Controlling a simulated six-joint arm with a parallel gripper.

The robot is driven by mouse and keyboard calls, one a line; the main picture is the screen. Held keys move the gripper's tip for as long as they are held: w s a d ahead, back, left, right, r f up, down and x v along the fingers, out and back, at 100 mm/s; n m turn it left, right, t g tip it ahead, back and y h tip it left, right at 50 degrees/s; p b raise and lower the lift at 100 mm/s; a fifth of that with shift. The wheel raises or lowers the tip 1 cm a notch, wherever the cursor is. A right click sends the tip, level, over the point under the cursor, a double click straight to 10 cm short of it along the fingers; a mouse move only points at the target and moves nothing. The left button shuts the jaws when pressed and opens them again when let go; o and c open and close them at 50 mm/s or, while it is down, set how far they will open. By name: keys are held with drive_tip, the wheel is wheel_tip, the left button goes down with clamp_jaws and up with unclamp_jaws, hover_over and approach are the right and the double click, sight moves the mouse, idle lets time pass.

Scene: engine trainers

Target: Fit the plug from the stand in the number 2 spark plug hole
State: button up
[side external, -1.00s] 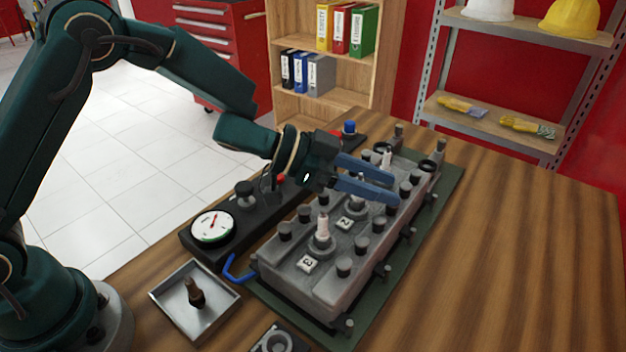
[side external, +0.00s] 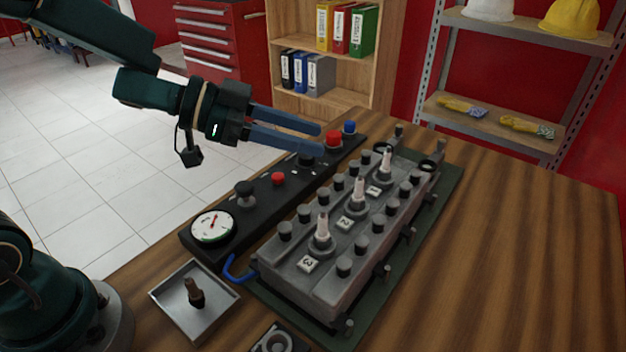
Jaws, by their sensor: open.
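The grey engine block (side external: 330,290) lies on a green base, with three plug positions along its top marked 3, 2 and 1. A white-topped plug (side external: 358,193) stands upright in the number 2 hole, behind the tag 2 (side external: 345,223). Similar plugs stand at number 3 (side external: 323,228) and number 1 (side external: 386,166). My gripper (side external: 321,139) is open and empty, with blue fingers pointing right. It is raised up and left of the block, apart from every plug. The small dark stand (side external: 276,341) is cut off by the bottom edge; no plug shows in it.
A metal tray (side external: 168,294) holds a dark, used-looking plug (side external: 195,294). A black panel with a gauge (side external: 213,226), a red button (side external: 333,139) and a blue button (side external: 349,127) runs along the block's left. The wooden table (side external: 510,260) is clear on the right.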

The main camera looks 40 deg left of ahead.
drive_tip(key=w+a+r+n+t+y, duration=0.2)
drive_tip(key=a+r+n+t+y, duration=0.3)
drive_tip(key=a+y, duration=0.3)
drive_tip(key=s+a+n+g+y, duration=0.2)
drive_tip(key=s+a+n+y, duration=0.2)
drive_tip(key=s, duration=0.1)
drive_tip(key=s+d+f+g+h, duration=0.1)
drive_tip(key=s+d+f+g, duration=0.1)
drive_tip(key=s, duration=0.6)
drive_tip(key=s+d+f+n+g, duration=0.1)
drive_tip(key=s+f+g, duration=0.3)
drive_tip(key=s, duration=0.4)
drive_tip(key=shift+d+f+g+h, duration=0.3)
drive_tip(key=shift+d+h, duration=0.1)
drive_tip(key=shift+d, duration=0.3)
drive_tip(key=shift+w, duration=0.1)
